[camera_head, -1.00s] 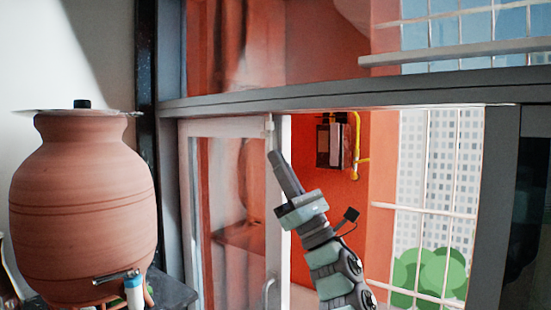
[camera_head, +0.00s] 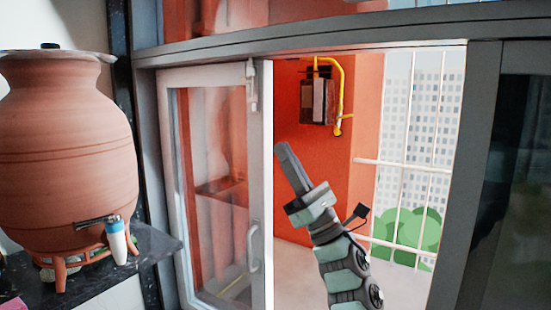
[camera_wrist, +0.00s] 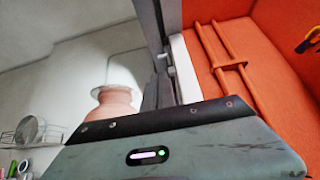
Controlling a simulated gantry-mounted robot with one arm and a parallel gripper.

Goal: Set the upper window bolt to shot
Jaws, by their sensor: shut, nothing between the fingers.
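The white-framed window sash (camera_head: 262,190) stands open inward at the left of the grey window frame. The upper window bolt (camera_head: 251,85) is a small pale fitting at the top of the sash's free edge, just under the frame's top bar. Its exact slide position is too small to tell. My gripper (camera_head: 283,150) is shut and empty, pointing up and left. In the picture it is below and right of the bolt, apart from it. In the wrist view a small pale fitting (camera_wrist: 166,66), possibly the bolt, shows beyond the gripper housing; the fingers are hidden there.
A clay waterpot (camera_head: 70,150) on a stand sits on a dark shelf (camera_head: 150,250) at the left. A pull handle (camera_head: 253,247) is low on the sash. Outside, a boxed meter (camera_head: 318,100) with a yellow pipe hangs on the orange wall. White grille bars (camera_head: 405,165) are at right.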

